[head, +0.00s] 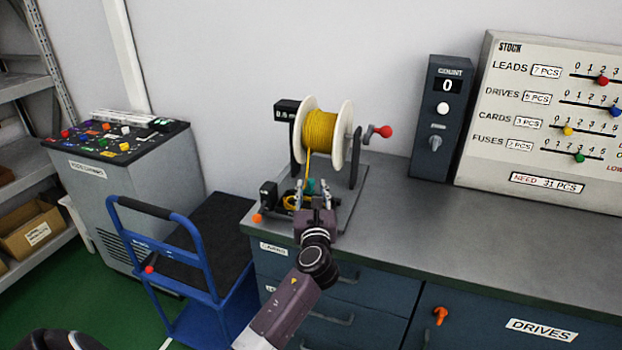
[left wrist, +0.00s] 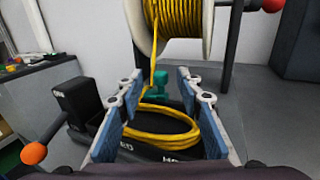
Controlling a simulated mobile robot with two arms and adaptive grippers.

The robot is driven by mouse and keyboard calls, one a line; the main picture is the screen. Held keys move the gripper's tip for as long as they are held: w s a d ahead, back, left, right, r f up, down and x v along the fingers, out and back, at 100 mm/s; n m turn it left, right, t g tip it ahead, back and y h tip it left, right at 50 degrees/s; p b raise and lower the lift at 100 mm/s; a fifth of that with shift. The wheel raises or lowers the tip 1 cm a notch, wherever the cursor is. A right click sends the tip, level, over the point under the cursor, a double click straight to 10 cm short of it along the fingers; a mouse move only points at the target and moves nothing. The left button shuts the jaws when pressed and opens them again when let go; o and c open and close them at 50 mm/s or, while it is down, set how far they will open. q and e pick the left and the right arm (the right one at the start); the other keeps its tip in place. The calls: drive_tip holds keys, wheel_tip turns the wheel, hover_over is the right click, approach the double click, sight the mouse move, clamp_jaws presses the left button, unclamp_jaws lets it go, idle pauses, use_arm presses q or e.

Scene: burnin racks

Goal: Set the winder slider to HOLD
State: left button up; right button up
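The winder carries a spool of yellow cable (head: 320,132) between white flanges, with a red-knobbed crank (head: 380,131) at its right. A yellow strand runs down to a loose yellow coil (left wrist: 160,133) on a dark base. A teal part (left wrist: 158,83) stands behind the coil; I cannot tell whether it is the slider. White lettering on the base is partly hidden, ending in "ED" at left and starting with "HO" at right. My left gripper (left wrist: 157,88) is open, its blue-padded fingers on either side of the coil area. My right gripper is not in view.
An orange knob (left wrist: 34,153) sticks out left of the winder. A COUNT box (head: 437,118) reading 0 and a STOCK board (head: 545,150) stand to the right. Bare grey counter (head: 450,225) lies between. A blue cart (head: 205,255) stands left of the counter.

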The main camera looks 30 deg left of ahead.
sight(311, 183)
use_arm(q)
drive_tip(key=x, duration=0.4)
drive_tip(key=shift+f, duration=0.2)
drive_tip(key=shift+w+a, duration=0.1)
drive_tip(key=shift+w, duration=0.1)
drive_tip(key=shift+r, duration=0.1)
drive_tip(key=shift+c, duration=1.8)
drive_tip(key=c, duration=0.5)
clamp_jaws()
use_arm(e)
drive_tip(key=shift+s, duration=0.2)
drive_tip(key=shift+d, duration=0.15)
